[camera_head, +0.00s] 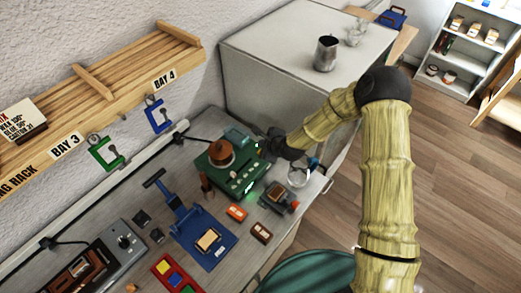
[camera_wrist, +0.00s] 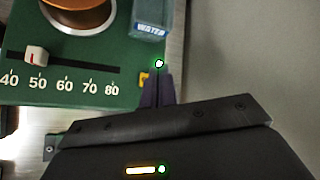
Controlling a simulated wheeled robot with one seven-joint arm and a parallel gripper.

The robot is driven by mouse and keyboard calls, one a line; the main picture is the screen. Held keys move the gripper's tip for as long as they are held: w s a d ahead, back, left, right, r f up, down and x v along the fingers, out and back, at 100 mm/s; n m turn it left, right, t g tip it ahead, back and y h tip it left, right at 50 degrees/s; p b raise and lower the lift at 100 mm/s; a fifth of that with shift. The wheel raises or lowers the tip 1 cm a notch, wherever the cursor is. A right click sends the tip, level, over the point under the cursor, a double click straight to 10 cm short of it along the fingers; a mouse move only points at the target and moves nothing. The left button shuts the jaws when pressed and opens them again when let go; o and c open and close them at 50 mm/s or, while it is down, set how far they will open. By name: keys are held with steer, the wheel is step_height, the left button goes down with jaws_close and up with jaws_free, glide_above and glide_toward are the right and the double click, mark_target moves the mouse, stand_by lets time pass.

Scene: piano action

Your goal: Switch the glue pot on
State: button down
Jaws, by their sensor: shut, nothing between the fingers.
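The glue pot is a green box (camera_head: 222,176) with a round copper-brown pot (camera_head: 221,152) on top, on the bench in the head view. In the wrist view its green top (camera_wrist: 120,55) carries a slider knob (camera_wrist: 36,55) near 50 on a 40–80 scale. A blue-grey container marked WATER (camera_wrist: 150,20) stands at its back corner. A small lit green lamp (camera_wrist: 159,63) shows just beyond my fingertips. My gripper (camera_wrist: 157,76) is shut and empty at the box's right edge; I cannot tell whether it touches. A small yellow part (camera_wrist: 144,78) is half hidden by the fingers. No switch is clearly visible.
A blue press-like tool (camera_head: 203,238), a red-orange block (camera_head: 237,212), a dark device (camera_head: 278,196) and a glass vessel (camera_head: 299,175) lie close to the glue pot. A wooden rack (camera_head: 95,90) hangs on the wall.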

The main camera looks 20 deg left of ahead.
step_height(320, 180, up, 4)
steer(key=shift+f+p, duration=0.1)
steer(key=shift+p, duration=0.85)
steer(key=s+d+r+n+g+h+b, duration=0.1)
steer(key=s+d+r+n+h, duration=0.2)
steer(key=d, duration=0.4)
steer(key=s+d+r+n+b, duration=0.1)
steer(key=d+r+n, duration=0.25)
steer(key=d, duration=0.25)
steer(key=s+d+r+n+g+h+b, duration=0.1)
steer(key=s+d+r+n+h, duration=0.1)
steer(key=d+n, duration=0.4)
steer(key=s+d+r+n+h+b, duration=0.1)
steer(key=s+d+r+n, duration=0.1)
steer(key=s+d, duration=0.4)
steer(key=s+d+r+n+g+h+b, duration=0.1)
steer(key=s+d+r+n, duration=0.1)
steer(key=s+d, duration=0.5)
steer(key=shift+s+d+r+n, duration=0.3)
steer(key=shift+d+r+n, duration=0.05)
steer(key=shift+r, duration=0.35)
